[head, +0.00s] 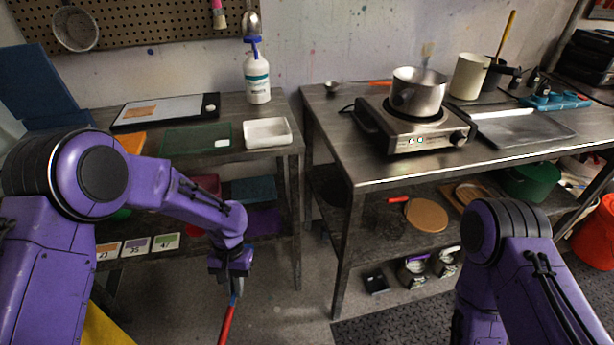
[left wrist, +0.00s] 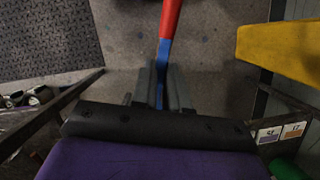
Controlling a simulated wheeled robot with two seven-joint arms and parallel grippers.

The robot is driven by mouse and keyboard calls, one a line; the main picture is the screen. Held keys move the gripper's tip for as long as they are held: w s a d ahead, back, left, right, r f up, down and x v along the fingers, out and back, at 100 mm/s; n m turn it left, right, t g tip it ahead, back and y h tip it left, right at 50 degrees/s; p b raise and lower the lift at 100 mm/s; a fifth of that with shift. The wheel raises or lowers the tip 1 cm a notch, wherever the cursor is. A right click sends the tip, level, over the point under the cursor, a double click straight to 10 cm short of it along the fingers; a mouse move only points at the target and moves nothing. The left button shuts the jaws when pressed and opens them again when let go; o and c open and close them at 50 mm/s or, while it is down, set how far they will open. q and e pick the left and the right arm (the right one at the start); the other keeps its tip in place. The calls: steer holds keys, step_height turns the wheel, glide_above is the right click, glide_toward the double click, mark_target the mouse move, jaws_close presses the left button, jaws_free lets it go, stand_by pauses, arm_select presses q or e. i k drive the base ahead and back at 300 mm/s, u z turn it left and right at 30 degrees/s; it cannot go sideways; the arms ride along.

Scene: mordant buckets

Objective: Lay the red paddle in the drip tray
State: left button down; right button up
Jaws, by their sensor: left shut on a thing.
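My left gripper (head: 232,276) hangs low in front of the tables, over the floor gap. It is shut on the red paddle (head: 227,322), which points down and out of the picture's bottom edge. In the left wrist view the paddle (left wrist: 170,18) has a blue section between the fingers (left wrist: 161,90) and a red section beyond. A flat grey metal tray (head: 527,130) lies on the right table, and a small white tray (head: 267,132) sits on the left table; I cannot tell which is the drip tray. My right arm shows, but its gripper is out of view.
A hot plate (head: 412,128) with a steel pot (head: 418,92) stands on the right table, left of the grey tray. A white-and-teal bottle (head: 257,78) stands behind the white tray. Lower shelves hold several items. The floor between the tables is open.

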mark_target(517, 129)
steer(key=z, duration=2.75)
steer(key=i, duration=1.85)
steer(key=u, duration=1.8)
